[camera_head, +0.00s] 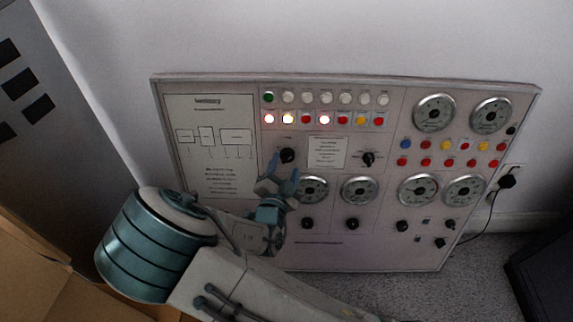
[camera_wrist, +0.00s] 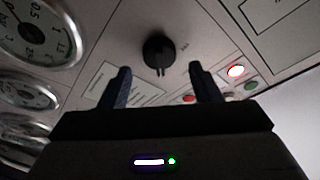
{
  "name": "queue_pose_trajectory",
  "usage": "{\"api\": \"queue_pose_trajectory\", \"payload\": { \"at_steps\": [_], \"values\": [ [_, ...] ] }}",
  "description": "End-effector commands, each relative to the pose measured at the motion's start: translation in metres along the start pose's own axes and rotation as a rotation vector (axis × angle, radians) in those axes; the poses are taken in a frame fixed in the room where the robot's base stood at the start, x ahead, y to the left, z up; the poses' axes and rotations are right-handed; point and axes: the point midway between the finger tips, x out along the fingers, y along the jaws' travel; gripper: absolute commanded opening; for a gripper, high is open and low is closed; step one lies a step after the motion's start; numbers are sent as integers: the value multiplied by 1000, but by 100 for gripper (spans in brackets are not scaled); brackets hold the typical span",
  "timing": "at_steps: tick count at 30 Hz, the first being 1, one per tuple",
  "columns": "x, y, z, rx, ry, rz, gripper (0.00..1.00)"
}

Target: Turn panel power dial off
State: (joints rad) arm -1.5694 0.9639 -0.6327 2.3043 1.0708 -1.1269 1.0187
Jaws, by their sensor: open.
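A grey control panel (camera_head: 230,240) leans against the wall. A black dial (camera_head: 287,155) sits on it, left of centre, below the rows of buttons. In the wrist view a black dial (camera_wrist: 158,52) lies ahead, beyond and between my two fingertips. My gripper (camera_head: 282,178) is open and empty, just below the dial in the head view. Its fingers also show in the wrist view (camera_wrist: 160,75), spread to either side of the dial and apparently not touching it. A second black dial (camera_head: 368,159) is further right. No label reading "power" is legible.
Round gauges (camera_head: 360,189) and several small knobs (camera_head: 352,224) crowd the panel near my gripper. Some red buttons (camera_wrist: 236,71) are lit. A cardboard box (camera_head: 30,255) is at lower left, a dark cabinet (camera_head: 545,265) at lower right. A power cord (camera_head: 492,215) hangs at right.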

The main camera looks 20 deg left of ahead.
Motion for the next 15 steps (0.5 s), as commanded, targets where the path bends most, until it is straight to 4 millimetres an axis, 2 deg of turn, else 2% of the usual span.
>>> {"api": "queue_pose_trajectory", "payload": {
  "at_steps": [6, 15],
  "values": [
    [19, 0, 1, -1, -1, 0, 57],
    [22, 0, 0, 0, -1, 1, 57]
  ]
}}
